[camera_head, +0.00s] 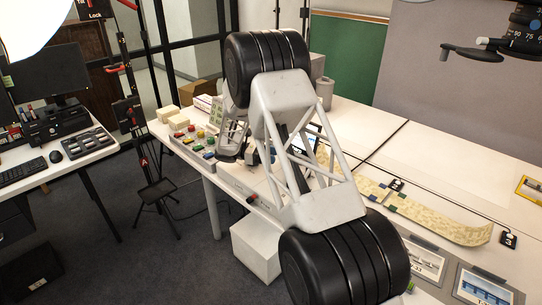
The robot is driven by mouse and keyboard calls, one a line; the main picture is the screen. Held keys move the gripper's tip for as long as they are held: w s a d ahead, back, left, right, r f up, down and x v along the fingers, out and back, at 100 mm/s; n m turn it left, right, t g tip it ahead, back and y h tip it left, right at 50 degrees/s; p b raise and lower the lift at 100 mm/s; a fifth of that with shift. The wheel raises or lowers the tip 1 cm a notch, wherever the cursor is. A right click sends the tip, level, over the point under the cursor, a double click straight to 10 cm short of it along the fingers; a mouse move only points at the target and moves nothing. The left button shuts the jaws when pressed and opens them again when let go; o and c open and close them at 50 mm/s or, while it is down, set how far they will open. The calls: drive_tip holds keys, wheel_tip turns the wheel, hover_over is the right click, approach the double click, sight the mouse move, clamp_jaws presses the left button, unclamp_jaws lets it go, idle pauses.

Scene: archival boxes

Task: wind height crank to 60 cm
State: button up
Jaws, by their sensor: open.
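A scale on the column shows numbers such as 90 and 75; I cannot make out which one is set. My arm fills the middle of the view, well left of the crank and apart from it.
A long white table (440,165) runs across the right, with a patterned strip (455,228) and framed pictures (482,290) on it. Small coloured blocks (195,140) lie at its left end.

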drive_tip(key=shift+w+a, duration=0.1)
drive_tip(key=shift+w, duration=0.05)
drive_tip(key=c, duration=0.7)
drive_tip(key=shift+w+a+m+y, duration=0.1)
drive_tip(key=shift+w+m+y, duration=0.15)
drive_tip(key=shift+m, duration=0.25)
clamp_jaws()
drive_tip(key=w+a+m+t+y, duration=0.1)
drive_tip(key=w+a+m, duration=0.1)
drive_tip(key=m, duration=0.2)
drive_tip(key=w+a+r+m+t+y, duration=0.1)
drive_tip(key=w+a+m+y, duration=0.1)
drive_tip(key=w+m, duration=0.1)
drive_tip(key=w+a+m+t+y, duration=0.1)
drive_tip(key=w+a+m+y, duration=0.1)
drive_tip(key=w+m, duration=0.1)
drive_tip(key=shift+r+m, duration=0.3)
drive_tip(key=shift+m, duration=0.6)
drive_tip(key=w+a+r+m+t+y, duration=0.2)
drive_tip(key=w+a+r+m+y, duration=0.2)
drive_tip(key=m, duration=0.5)
drive_tip(key=w+a, duration=0.2)
drive_tip(key=shift+w+a+t+y, duration=0.35)
drive_tip(key=shift+w+a+t, duration=0.05)
